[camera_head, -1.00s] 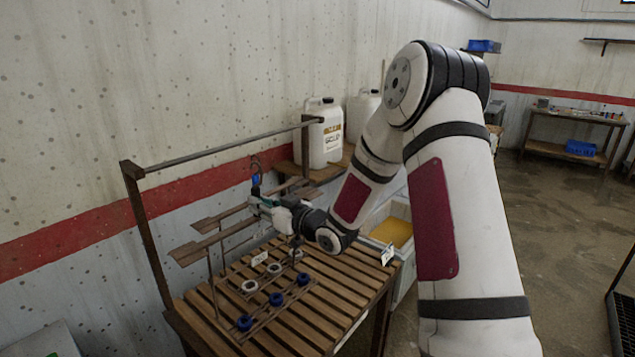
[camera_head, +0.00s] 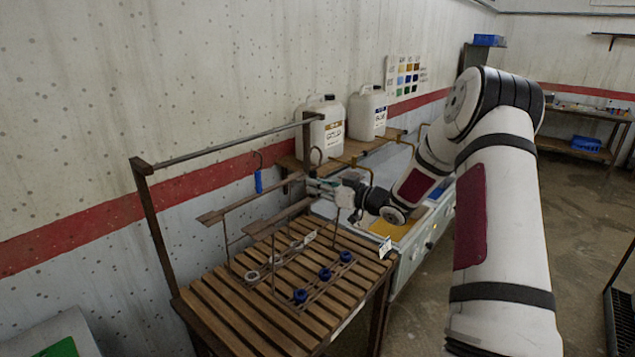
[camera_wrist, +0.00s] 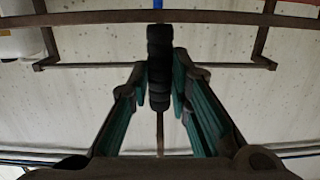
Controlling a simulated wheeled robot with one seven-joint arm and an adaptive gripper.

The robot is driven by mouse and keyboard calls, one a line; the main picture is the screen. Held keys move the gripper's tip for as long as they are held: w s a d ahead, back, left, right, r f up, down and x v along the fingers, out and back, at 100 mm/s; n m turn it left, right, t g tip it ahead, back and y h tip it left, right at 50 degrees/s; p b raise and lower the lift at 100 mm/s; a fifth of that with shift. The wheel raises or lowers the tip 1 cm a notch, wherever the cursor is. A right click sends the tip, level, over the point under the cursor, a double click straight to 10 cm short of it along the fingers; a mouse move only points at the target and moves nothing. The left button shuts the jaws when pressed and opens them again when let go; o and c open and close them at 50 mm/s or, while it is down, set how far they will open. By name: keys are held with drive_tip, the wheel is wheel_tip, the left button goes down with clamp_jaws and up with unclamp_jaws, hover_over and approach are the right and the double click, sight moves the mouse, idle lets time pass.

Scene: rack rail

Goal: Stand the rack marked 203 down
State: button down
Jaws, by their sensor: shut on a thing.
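My gripper (camera_head: 322,186) is shut on the dark ribbed grip (camera_wrist: 159,70) of a rack, with a finger on each side. This rack has a wooden top bar (camera_head: 277,222), thin rods and a low base with several blue rings (camera_head: 325,274). Its base is low over the slatted table (camera_head: 230,318); I cannot tell whether it touches the slats. A white card (camera_head: 310,237) shows on or by it, its number too small to read. A second rack with white rings (camera_head: 252,275) is behind it, below a blue grip (camera_head: 258,181).
A metal rail (camera_head: 235,140) runs above the table's back, on posts. A tub with yellow contents (camera_head: 395,228) is right of the table. Two jugs (camera_head: 322,130) stand on a shelf behind. Another card (camera_head: 385,248) is at the table's right edge. The table's front left is bare.

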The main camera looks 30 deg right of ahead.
wheel_tip(320, 180, down, 6)
drive_tip(key=b, duration=0.2)
drive_tip(key=shift+f, duration=0.5)
idle(0.8)
drive_tip(key=c, duration=1.4)
unclamp_jaws()
drive_tip(key=shift+o, duration=0.5)
drive_tip(key=shift+f, duration=0.15)
drive_tip(key=o, duration=1.3)
drive_tip(key=shift+s, duration=0.1)
drive_tip(key=f+p+v, duration=0.1)
drive_tip(key=p+v, duration=0.3)
drive_tip(key=v, duration=0.7)
drive_tip(key=shift+s+d+p, duration=0.15)
drive_tip(key=shift+s+p, duration=0.2)
drive_tip(key=shift+s, duration=0.05)
